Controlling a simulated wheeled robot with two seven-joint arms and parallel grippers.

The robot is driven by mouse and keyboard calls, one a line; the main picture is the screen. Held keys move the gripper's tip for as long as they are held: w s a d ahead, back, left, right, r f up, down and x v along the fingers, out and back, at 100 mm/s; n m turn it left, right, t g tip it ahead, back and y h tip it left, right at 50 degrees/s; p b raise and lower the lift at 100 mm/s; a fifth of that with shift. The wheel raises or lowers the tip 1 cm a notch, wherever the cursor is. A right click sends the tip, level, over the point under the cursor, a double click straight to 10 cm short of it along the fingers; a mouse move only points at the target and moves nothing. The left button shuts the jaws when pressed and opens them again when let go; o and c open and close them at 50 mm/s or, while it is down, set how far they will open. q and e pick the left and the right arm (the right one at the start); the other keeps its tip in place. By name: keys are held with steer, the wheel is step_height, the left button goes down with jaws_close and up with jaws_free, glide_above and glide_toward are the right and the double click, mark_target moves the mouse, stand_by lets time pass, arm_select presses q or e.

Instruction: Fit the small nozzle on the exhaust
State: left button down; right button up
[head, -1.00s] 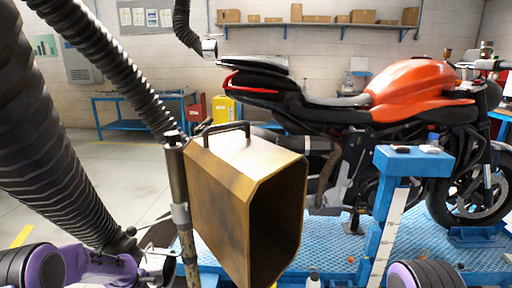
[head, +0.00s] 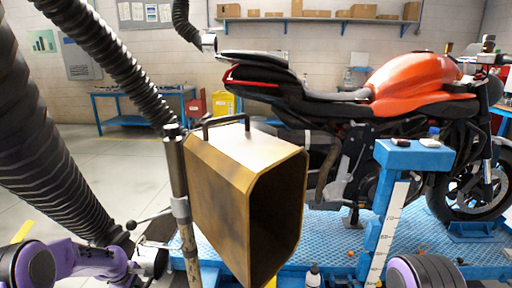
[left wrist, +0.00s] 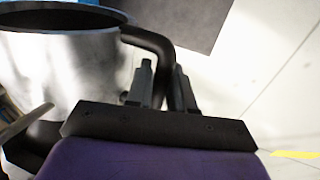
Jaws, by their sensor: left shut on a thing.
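In the left wrist view, a silver metal cylinder with a dark round opening, which looks like the small nozzle (left wrist: 75,65), fills the upper left. A bent black handle runs from its side. My left gripper (left wrist: 163,68) is shut on that handle. In the head view my left arm comes in at the bottom left, and its gripper and the nozzle are hard to make out there. The motorbike (head: 350,100) stands on a blue lift. What looks like its exhaust (head: 318,145) is partly hidden behind a large brown box-shaped nozzle. My right gripper is out of view.
The large brown nozzle (head: 215,185) hangs beside a metal pole (head: 177,175) in the foreground. Thick black hoses (head: 45,160) come down on the left. A blue post (head: 410,155) with a scale stands in front of the lift (head: 335,235). Grey floor is open at left.

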arm_select(q)
steer(key=shift+a+r, duration=0.1)
steer(key=shift+a, duration=0.2)
steer(key=shift+w+a+b, duration=0.2)
steer(key=shift+a+b, duration=0.45)
steer(key=shift+a, duration=1.3)
steer(key=shift+r, duration=0.1)
steer(key=s+r+p, duration=0.3)
steer(key=s+p, duration=0.7)
steer(key=shift+a, duration=0.35)
stand_by(0.6)
steer(key=shift+f, duration=0.1)
